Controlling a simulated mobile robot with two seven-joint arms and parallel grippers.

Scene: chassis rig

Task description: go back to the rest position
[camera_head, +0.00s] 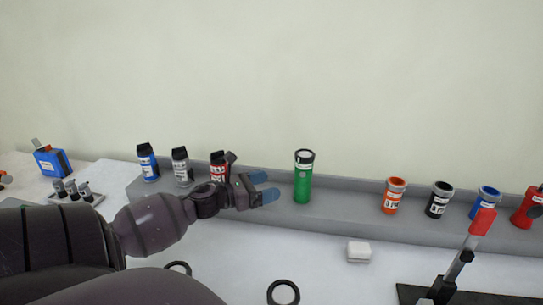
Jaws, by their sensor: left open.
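My left arm comes in from the left, and my left gripper (268,188) is open and empty in front of the grey ledge. Its blue fingertips point right, toward a green cylinder with a black top (303,178) that stands upright on the ledge. The fingers appear apart from the cylinder. A red bottle (219,163) stands behind the gripper and is partly hidden by it. My right gripper is not in view.
The grey ledge (340,212) also holds a blue bottle (148,163), a grey bottle (182,168), and an orange cup (394,196), among others. A white block (358,251), a black ring (283,292) and a red-handled lever (482,222) are in front.

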